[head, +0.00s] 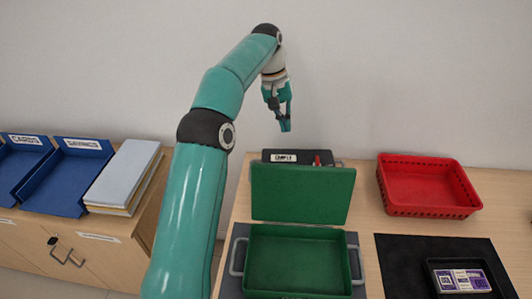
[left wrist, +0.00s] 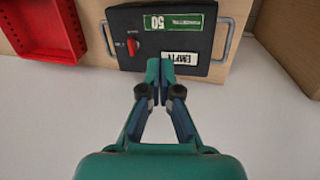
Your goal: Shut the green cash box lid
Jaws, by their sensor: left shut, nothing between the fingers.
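The green cash box (head: 258,292) stands open on the counter in the head view, on a dark grey mat. Its green lid (head: 300,195) is raised at the back edge, and the inside of the box looks empty. My left gripper (head: 285,127) is shut and empty, pointing down, above and behind the raised lid and apart from it. Its closed fingers show in the left wrist view (left wrist: 163,75), over the near edge of a black box. The green cash box is not in the left wrist view. My right gripper is not in view.
A black box (left wrist: 175,33) with side handles, a red knob, and "50" and "EMPTY" labels stands behind the lid. A red basket (head: 428,186) and a black mat (head: 405,265) with a small tray (head: 432,266) lie right. Blue trays (head: 66,176) stand left. The wall is behind.

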